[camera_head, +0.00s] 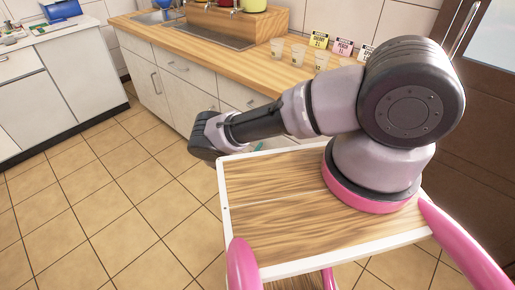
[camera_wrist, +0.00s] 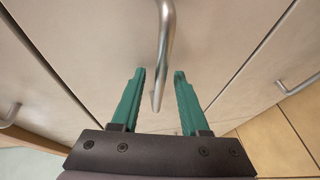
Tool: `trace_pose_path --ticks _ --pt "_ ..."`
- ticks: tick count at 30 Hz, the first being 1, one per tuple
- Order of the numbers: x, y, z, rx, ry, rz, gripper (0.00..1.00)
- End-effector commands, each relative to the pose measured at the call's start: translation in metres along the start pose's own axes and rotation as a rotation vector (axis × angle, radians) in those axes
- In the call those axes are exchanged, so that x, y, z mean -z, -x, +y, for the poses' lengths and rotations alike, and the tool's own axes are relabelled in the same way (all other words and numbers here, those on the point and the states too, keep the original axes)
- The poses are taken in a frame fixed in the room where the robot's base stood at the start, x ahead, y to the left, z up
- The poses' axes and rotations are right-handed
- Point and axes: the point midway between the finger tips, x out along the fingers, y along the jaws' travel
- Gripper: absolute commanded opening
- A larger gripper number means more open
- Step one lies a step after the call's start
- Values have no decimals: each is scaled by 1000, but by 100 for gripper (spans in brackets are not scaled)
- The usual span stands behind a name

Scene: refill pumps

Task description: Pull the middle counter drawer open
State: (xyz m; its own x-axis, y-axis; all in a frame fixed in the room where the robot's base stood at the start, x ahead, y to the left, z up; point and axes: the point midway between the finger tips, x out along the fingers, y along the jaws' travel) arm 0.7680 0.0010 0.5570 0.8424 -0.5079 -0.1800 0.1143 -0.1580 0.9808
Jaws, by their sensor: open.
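My gripper (camera_wrist: 159,73) is open in the wrist view, with its two green fingers apart. A metal bar handle (camera_wrist: 165,40) on a pale counter front (camera_wrist: 110,45) runs down the picture, and its lower end lies between the fingers. I see a gap on both sides of it, so no finger appears to touch it. In the head view the counter drawer (camera_head: 233,95) with a bar handle is flush with the front, partly hidden by my arm. Only a teal sliver of my gripper (camera_head: 259,147) shows below my forearm there.
Other handles show at the left (camera_wrist: 10,115) and right (camera_wrist: 298,85) of the wrist view. The wooden countertop (camera_head: 215,60) holds several cups (camera_head: 298,54) and small signs (camera_head: 319,41). A left drawer (camera_head: 176,65) appears shut. Tiled floor (camera_head: 120,180) is clear at left.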

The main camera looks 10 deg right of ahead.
Motion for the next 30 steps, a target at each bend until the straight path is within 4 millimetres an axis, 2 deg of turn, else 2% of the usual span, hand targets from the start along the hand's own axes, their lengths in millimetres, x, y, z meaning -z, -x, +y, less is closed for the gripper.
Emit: trace_pose_path --ticks 7,10,11,30 --pt "-1 0 0 0 1 0 45" --pt "-1 0 0 0 0 0 6" --pt "-1 0 0 0 0 0 0" --pt "0 0 0 1 0 0 0"
